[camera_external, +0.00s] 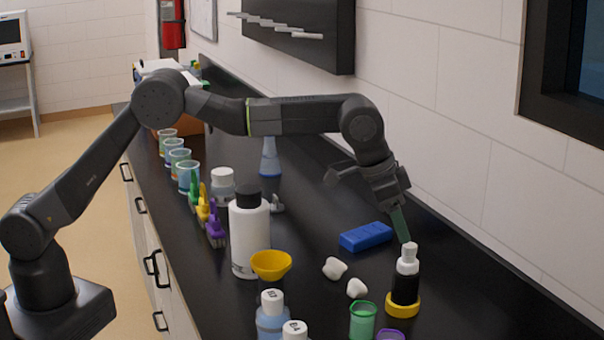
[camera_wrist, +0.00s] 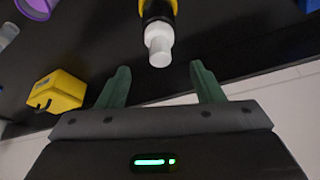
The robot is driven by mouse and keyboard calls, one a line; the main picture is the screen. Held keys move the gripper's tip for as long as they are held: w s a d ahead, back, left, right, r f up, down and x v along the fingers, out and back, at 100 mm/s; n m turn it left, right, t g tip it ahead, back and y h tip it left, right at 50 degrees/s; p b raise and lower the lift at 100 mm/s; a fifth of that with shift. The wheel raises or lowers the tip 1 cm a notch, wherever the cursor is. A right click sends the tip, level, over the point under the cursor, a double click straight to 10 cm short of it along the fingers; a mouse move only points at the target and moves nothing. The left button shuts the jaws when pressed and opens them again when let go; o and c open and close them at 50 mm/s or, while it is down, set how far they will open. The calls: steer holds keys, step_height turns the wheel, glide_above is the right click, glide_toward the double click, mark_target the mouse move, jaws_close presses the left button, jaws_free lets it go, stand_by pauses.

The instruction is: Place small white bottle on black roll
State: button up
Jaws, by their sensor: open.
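The small white bottle (camera_external: 407,262) stands upright on top of the black roll (camera_external: 405,290), which has a yellow ring around its bottom, on the black counter at the right. In the wrist view the white bottle (camera_wrist: 159,42) points toward me, with the black roll (camera_wrist: 157,11) behind it. My gripper (camera_external: 402,238) is just above the bottle, tilted downward. In the wrist view my gripper (camera_wrist: 162,76) is open, its two green fingers apart and nothing between them. The bottle's cap lies just beyond the fingertips. Contact between the bottle and fingers does not show.
A blue block (camera_external: 366,237), two small white pieces (camera_external: 335,268), a green cup (camera_external: 362,320) and a yellow bowl (camera_external: 271,264) are near the roll. A tall white bottle (camera_external: 249,235) stands left. A yellow block (camera_wrist: 57,91) shows at the wrist view's left. The wall bounds the right.

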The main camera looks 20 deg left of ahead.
steer(key=shift+v, duration=2.4)
